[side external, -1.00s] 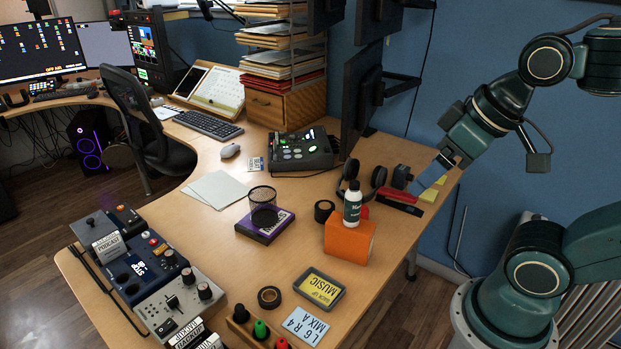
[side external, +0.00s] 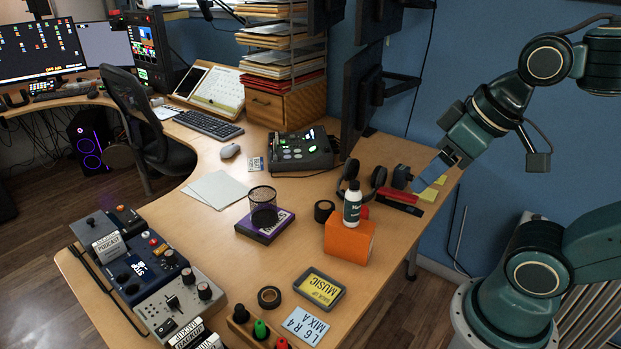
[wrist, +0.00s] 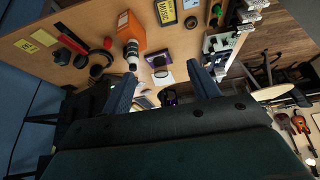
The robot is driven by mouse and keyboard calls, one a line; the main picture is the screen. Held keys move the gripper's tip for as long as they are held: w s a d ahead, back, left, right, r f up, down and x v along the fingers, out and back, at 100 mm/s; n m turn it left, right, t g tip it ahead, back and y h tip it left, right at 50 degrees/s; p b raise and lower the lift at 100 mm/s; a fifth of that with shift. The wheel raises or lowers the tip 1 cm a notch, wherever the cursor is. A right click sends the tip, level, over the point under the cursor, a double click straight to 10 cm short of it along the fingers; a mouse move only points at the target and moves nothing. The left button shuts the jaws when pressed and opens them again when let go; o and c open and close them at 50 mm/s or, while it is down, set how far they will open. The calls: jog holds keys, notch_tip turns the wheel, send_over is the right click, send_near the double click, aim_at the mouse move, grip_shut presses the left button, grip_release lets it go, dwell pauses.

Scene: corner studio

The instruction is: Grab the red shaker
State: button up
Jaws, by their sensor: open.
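A small rounded red object (side external: 364,212), which looks like the red shaker, sits on the desk, partly hidden behind the white bottle (side external: 352,208) and orange box (side external: 349,240). In the wrist view the red object (wrist: 107,43) shows beside the orange box (wrist: 130,31), left of the white bottle (wrist: 132,52). My gripper (side external: 428,178) is open and empty, above the right edge of the desk, apart from the red object and to its right. In the wrist view its two blue fingers (wrist: 162,70) are spread, with nothing between them up close.
Black headphones (side external: 362,184), a red-and-black item (side external: 400,200) and yellow notes (side external: 430,194) lie near the gripper. Monitors (side external: 361,100) rise behind. The desk's front right is clear.

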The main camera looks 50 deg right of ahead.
jog(key=m+g, duration=0.6)
jog(key=m, duration=0.9)
send_over(363, 208)
notch_tip(363, 208, down, 24)
jog(key=shift+s, duration=0.1)
jog(key=shift+f, duration=4.2)
